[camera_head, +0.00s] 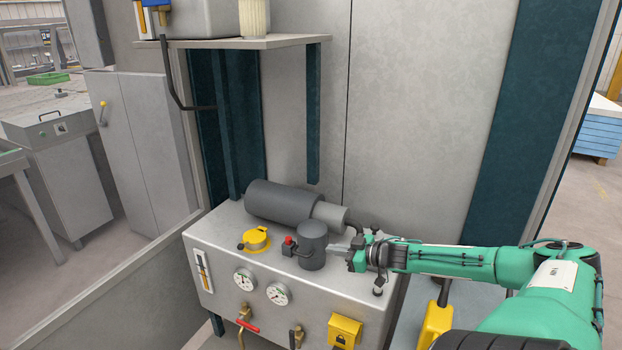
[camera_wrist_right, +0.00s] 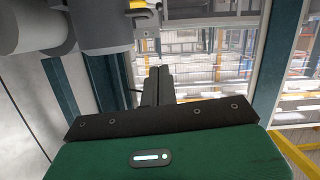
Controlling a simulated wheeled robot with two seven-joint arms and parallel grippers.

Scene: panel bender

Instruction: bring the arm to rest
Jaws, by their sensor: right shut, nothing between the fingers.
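My right arm (camera_head: 455,262) is green and reaches in from the right in the head view. Its gripper (camera_head: 338,250) points left, close to the right side of a dark grey upright cylinder (camera_head: 312,246) on the metal cabinet. I cannot tell whether the fingertips touch the cylinder. In the right wrist view the two dark fingers (camera_wrist_right: 158,76) lie together, shut with nothing between them. Grey cylindrical parts (camera_wrist_right: 100,25) show at the upper left there. My left gripper is not in view.
The metal cabinet (camera_head: 230,280) carries a large lying cylinder (camera_head: 285,203), a yellow cap (camera_head: 256,239), a red knob (camera_head: 288,240) and gauges (camera_head: 278,293) on its front. A yellow lock box (camera_head: 344,331) is below the gripper. A shelf (camera_head: 240,42) hangs above. A wall stands behind.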

